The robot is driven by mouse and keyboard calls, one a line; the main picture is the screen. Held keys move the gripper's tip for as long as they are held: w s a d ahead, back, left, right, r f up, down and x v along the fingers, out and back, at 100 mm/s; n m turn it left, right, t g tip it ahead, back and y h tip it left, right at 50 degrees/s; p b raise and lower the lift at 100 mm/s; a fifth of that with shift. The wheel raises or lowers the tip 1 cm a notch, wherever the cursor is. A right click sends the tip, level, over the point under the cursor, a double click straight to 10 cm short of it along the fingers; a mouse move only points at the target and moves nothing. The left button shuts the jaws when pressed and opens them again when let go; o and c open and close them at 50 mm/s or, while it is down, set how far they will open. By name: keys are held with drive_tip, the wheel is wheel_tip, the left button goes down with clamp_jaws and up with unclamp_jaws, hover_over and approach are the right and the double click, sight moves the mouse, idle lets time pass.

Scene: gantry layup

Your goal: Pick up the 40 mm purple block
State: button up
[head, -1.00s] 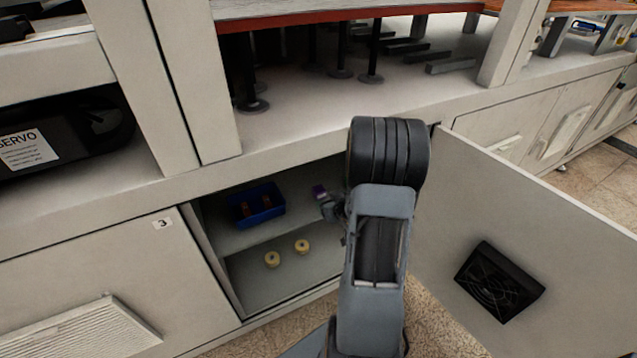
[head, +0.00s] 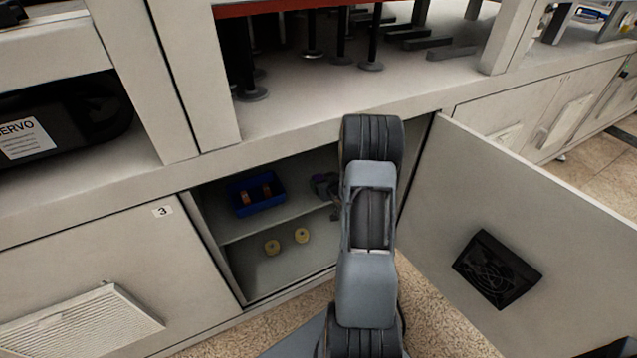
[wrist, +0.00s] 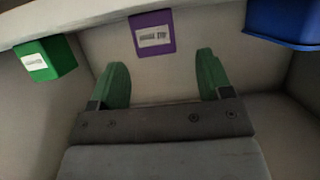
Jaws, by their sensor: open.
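The purple block (wrist: 153,36), with a white printed label, shows at the top middle of the wrist view. It lies beyond my gripper (wrist: 162,75) and in line with the space between the two green fingers. The fingers are apart and empty, and a small space shows between them and the block.
A green labelled block (wrist: 45,60) is left of the purple one in the wrist view. A blue bin (head: 257,208) with orange-brown items stands on the upper shelf. The open cabinet door (head: 500,215) bounds the right side.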

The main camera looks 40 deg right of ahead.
sight(318, 177)
drive_tip(key=shift+b+x, duration=0.5)
drive_tip(key=shift+x, duration=1.75)
drive_tip(key=shift+d, duration=0.1)
drive_tip(key=shift+c, duration=0.2)
drive_tip(key=c, duration=1)
drive_tip(key=shift+r, duration=0.1)
